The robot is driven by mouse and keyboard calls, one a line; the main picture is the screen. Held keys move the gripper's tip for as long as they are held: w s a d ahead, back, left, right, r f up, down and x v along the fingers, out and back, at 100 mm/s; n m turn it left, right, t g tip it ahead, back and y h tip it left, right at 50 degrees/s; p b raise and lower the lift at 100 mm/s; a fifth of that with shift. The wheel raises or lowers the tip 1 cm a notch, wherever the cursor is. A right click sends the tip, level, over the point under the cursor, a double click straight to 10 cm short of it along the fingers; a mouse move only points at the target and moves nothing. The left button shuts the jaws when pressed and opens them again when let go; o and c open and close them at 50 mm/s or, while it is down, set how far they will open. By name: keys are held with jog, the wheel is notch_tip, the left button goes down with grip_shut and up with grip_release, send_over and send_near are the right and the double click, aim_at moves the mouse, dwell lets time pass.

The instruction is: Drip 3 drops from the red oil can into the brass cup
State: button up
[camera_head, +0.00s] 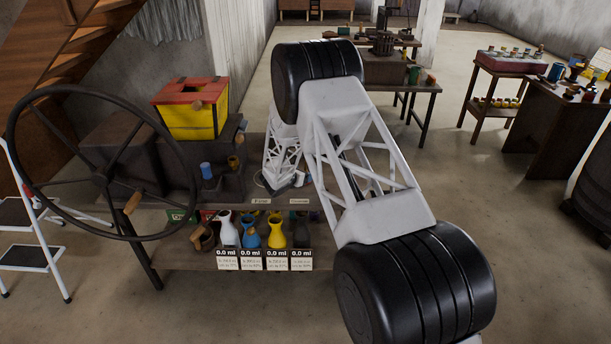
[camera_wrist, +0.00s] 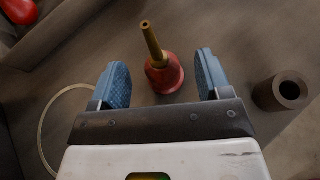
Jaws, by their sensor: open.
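The red oil can (camera_wrist: 168,78) with a brass spout stands on the bench in the wrist view, its spout pointing up towards the camera. My gripper (camera_wrist: 160,64) is open, its two blue pads to the left and right of the can with gaps on both sides. In the head view my arm covers the can and the fingers. I cannot pick out the brass cup for sure. A dark hollow cylinder (camera_wrist: 282,92) stands to the right of the gripper in the wrist view.
A thin pale loop (camera_wrist: 45,125) lies left of the gripper. A red thing (camera_wrist: 19,11) is at the wrist view's top left. In the head view, a large wheel (camera_head: 105,175) and a red-yellow box (camera_head: 190,108) are left. Carafes (camera_head: 277,235) with 0.0 ml labels stand below.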

jog(key=shift+x, duration=1.25)
jog(key=shift+c, duration=0.3)
jog(key=c, duration=1)
